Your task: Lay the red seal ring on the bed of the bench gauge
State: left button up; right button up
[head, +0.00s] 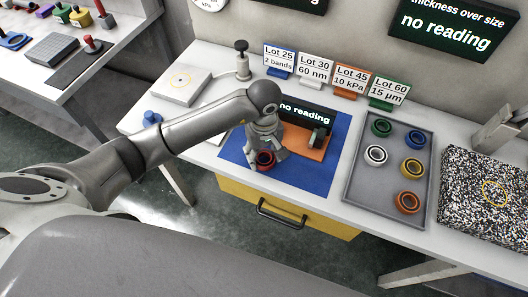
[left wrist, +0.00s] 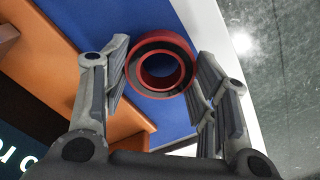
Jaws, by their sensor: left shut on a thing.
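The red seal ring (head: 265,160) is between the fingers of my left gripper (head: 266,153). In the left wrist view the ring (left wrist: 160,64) shows its round opening, with a finger on either side, and my left gripper (left wrist: 160,80) is shut on it. The bench gauge has an orange bed (head: 311,153) and a dark display (head: 306,112) that reads "no reading". The ring is at the front left of the bed, over the blue mat (head: 317,181); its exact height is hard to tell. The gripper partly hides the bed. My right gripper is not in view.
A grey tray (head: 354,184) with several coloured rings stands right of the mat. Lot cards on coloured stands (head: 316,68) line the back. A speckled plate (head: 487,207) lies at the right. A pale plate (head: 182,85) and a blue knob (head: 152,118) are at the left.

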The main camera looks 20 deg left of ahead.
pick_arm(q)
jog(key=shift+f, duration=0.35)
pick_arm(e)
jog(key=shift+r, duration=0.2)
pick_arm(q)
jog(key=shift+f, duration=0.15)
jog(key=o, duration=1.1)
jog(key=shift+c, duration=0.2)
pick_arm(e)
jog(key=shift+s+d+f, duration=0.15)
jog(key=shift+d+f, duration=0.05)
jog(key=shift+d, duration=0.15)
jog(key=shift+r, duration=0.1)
